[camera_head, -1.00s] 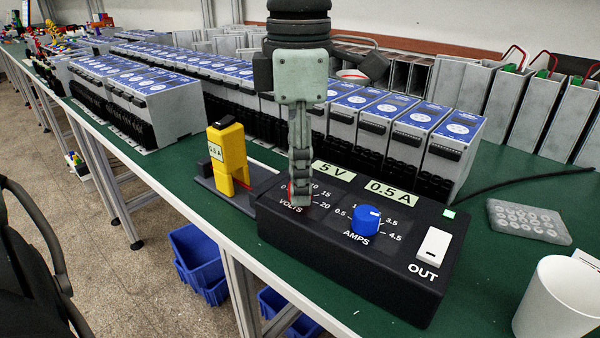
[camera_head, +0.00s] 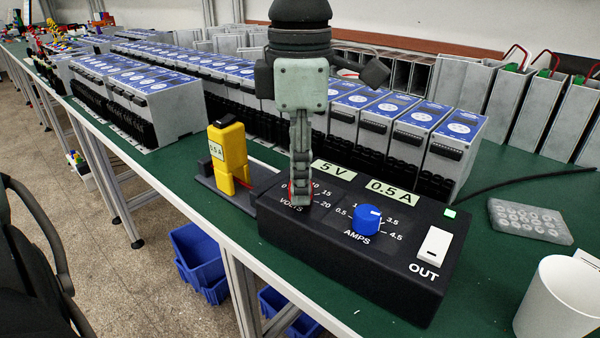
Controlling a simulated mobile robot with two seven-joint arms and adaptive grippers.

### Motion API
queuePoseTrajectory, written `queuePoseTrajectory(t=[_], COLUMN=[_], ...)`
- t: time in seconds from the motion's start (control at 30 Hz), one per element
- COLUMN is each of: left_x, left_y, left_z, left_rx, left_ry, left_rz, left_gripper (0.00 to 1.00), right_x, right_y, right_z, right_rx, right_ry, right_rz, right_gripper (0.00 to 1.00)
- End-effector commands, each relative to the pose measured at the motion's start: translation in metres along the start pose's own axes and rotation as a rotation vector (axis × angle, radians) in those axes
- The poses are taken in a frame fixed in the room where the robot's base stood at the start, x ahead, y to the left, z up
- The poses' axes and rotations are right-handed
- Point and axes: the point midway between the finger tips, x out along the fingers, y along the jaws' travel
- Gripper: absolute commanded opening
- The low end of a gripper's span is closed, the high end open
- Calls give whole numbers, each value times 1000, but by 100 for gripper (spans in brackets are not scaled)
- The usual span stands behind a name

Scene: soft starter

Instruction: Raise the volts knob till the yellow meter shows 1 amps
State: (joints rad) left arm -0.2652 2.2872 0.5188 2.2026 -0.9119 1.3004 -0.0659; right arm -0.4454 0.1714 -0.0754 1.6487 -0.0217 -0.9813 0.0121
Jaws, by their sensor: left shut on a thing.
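The black power supply box (camera_head: 400,268) sits on the green bench. Its labels read 5 V (camera_head: 331,171) and 0.5 A (camera_head: 391,191). My left gripper (camera_head: 300,196) points down, shut on the volts knob (camera_head: 290,193); only a red edge of the knob shows beside the fingers. The blue amps knob (camera_head: 367,219) is free. The white OUT switch (camera_head: 434,247) is at the right, and a small green lamp (camera_head: 449,213) is lit. The yellow meter (camera_head: 229,160) stands left of the box, and its label reads 0.5 A. My right gripper is not in view.
Rows of grey modules with blue tops (camera_head: 443,135) stand close behind the box. A white cup (camera_head: 557,300) stands at the front right. A grey tray with round holes (camera_head: 529,221) and a black cable (camera_head: 520,183) lie on the right.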

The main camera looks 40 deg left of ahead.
Motion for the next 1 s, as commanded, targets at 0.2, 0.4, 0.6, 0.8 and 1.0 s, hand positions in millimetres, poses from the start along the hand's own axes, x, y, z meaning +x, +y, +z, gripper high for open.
queuePoseTrajectory(t=[0.2, 0.4, 0.6, 0.8, 1.0], left_x=[1, 1, 1, 0, 0], left_y=[0, 0, 0, 0, 1], left_z=[0, 0, 0, 1, 0], left_rx=[84, 230, 392, 530, 626], left_ry=[-1, -1, -2, -1, 0], left_rz=[2, 1, 0, 1, 0], left_gripper=[0, 0, 0, 0, 0], right_x=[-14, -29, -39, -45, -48], right_y=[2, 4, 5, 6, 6], right_z=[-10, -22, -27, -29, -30], right_rx=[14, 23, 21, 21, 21], right_ry=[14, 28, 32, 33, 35], right_rz=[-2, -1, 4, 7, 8], right_gripper=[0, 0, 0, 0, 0])
